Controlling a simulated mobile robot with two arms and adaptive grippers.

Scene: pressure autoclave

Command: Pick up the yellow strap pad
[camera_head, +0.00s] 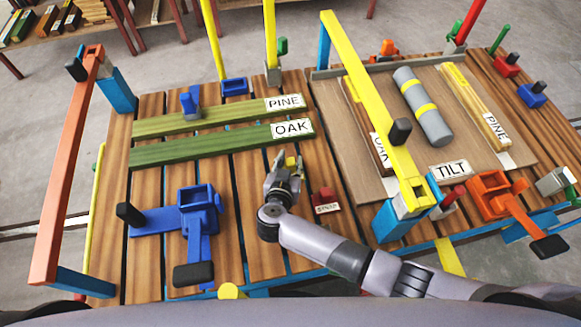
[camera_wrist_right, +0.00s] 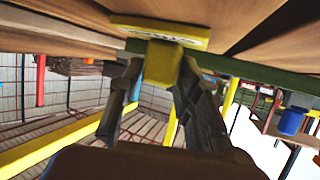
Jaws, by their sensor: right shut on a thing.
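The yellow strap pad (camera_head: 291,162) shows as a small yellow block at the tips of my right gripper (camera_head: 284,172), just below the OAK board. In the right wrist view its yellow block (camera_wrist_right: 161,64) sits between the two fingers of my right gripper (camera_wrist_right: 168,88), which is shut on it. A flat yellow plate with a small printed label shows just beyond the block. The gripper hides part of the pad in the head view. I cannot tell whether the pad touches the table. My left gripper is not in view.
Green boards labelled PINE (camera_head: 200,120) and OAK (camera_head: 215,146) lie behind the gripper. A red labelled pad (camera_head: 324,197) is close at its right. A blue clamp (camera_head: 198,213) stands at left. A yellow bar (camera_head: 365,90) rises over the TILT board at right.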

